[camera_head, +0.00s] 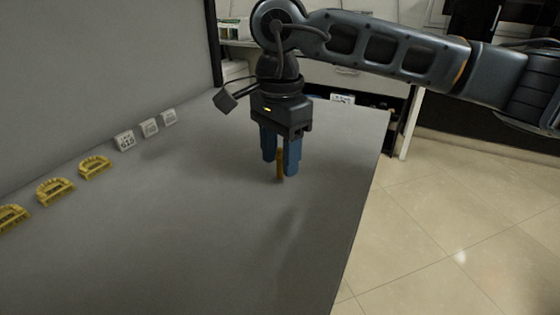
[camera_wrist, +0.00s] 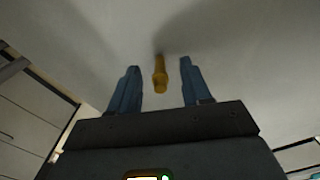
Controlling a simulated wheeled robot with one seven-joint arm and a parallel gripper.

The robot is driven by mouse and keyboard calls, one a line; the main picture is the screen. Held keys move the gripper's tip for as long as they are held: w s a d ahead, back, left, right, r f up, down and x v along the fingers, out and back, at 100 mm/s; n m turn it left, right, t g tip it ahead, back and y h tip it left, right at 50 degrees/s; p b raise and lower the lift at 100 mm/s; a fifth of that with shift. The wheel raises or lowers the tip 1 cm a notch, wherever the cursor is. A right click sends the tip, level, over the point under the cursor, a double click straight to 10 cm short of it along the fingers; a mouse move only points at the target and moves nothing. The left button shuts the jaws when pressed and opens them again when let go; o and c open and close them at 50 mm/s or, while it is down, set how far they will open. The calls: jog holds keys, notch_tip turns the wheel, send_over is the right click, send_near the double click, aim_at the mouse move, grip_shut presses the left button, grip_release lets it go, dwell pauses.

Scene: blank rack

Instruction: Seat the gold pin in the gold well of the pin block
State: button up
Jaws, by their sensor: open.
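The gold pin (camera_head: 280,174) stands upright on the grey tabletop, below my gripper. My gripper (camera_head: 279,167) points down with its two blue fingers apart, one on each side of the pin. In the wrist view the pin (camera_wrist: 159,77) is between the open fingers of my gripper (camera_wrist: 160,68), with a gap visible on both sides. The upper part of the pin is partly hidden by a finger in the head view. I cannot make out a pin block with a gold well in either view.
The grey table (camera_head: 200,240) is clear around the pin, and its right edge is close by. Several yellow arched pieces (camera_head: 55,191) and white blocks (camera_head: 124,140) line the grey wall at left. Tiled floor (camera_head: 460,220) lies beyond the right edge.

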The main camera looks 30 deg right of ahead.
jog(key=shift+f, duration=0.7)
jog(key=shift+c, duration=0.3)
grip_shut()
